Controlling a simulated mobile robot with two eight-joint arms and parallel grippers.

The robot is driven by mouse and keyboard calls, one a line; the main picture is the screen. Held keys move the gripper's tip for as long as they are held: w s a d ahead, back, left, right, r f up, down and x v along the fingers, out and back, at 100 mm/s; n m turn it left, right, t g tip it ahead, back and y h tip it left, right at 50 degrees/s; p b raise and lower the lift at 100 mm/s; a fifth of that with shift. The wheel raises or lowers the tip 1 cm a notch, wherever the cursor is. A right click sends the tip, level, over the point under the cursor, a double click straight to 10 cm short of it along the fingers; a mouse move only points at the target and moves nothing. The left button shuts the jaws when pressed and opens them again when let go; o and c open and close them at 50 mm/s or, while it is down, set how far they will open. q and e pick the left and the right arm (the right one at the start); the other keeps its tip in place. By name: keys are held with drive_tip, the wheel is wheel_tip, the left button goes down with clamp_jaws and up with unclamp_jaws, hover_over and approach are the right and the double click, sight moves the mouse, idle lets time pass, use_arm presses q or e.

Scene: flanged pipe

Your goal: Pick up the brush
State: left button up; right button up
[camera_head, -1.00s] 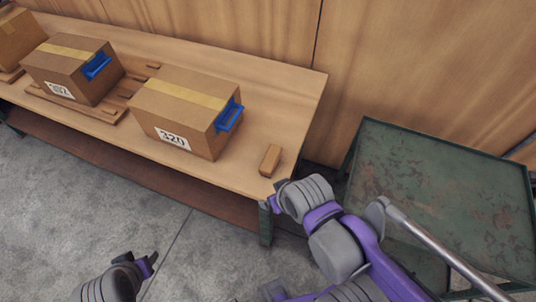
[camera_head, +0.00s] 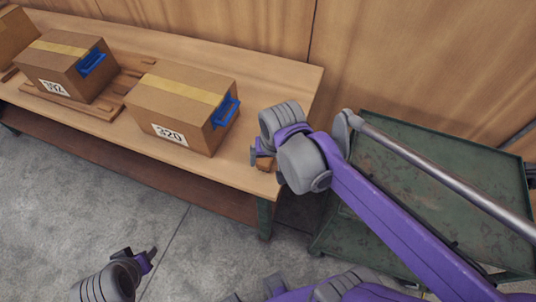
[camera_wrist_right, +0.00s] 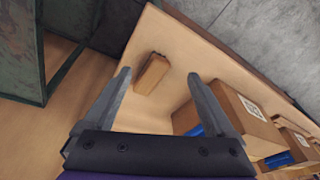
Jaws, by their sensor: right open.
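The brush seems to be the small brown wooden block (camera_wrist_right: 152,74) lying near the end of the wooden table; no bristles show. In the head view the brush (camera_head: 265,164) is mostly hidden by my right gripper (camera_head: 262,154), which is over that table end. In the right wrist view my right gripper (camera_wrist_right: 158,76) is open, and the block shows between and beyond its two fingers, with nothing gripped. My left gripper (camera_head: 139,254) is low at the left over the floor, away from the table; its jaw opening is unclear.
A cardboard box (camera_head: 178,105) marked 320 with a blue handle (camera_head: 225,110) stands left of my right gripper on the wooden table (camera_head: 285,85). Another box (camera_head: 62,65) stands on a wooden pallet (camera_head: 100,108) farther left. A green metal cart (camera_head: 410,150) is at the right, partly behind my right arm.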

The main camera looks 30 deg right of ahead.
drive_tip(key=w+d+m+g, duration=0.1)
drive_tip(key=w, duration=0.1)
drive_tip(key=w+d+m+g, duration=0.1)
drive_tip(key=w+m, duration=0.1)
drive_tip(key=w, duration=0.1)
drive_tip(key=w+d+f+m, duration=0.1)
drive_tip(key=w+m, duration=0.1)
drive_tip(key=w, duration=0.1)
drive_tip(key=shift+d+f+g, duration=0.1)
drive_tip(key=shift+d+g, duration=0.25)
drive_tip(key=shift+g, duration=0.05)
hover_over(264, 164)
drive_tip(key=w+d, duration=0.3)
drive_tip(key=f, duration=0.4)
drive_tip(key=shift+s+a+f, duration=0.15)
drive_tip(key=shift+a+f, duration=0.05)
drive_tip(key=shift+f, duration=0.1)
wheel_tip(264, 164, down, 6)
drive_tip(key=shift+d+r, duration=0.15)
drive_tip(key=shift+r, duration=0.05)
clamp_jaws()
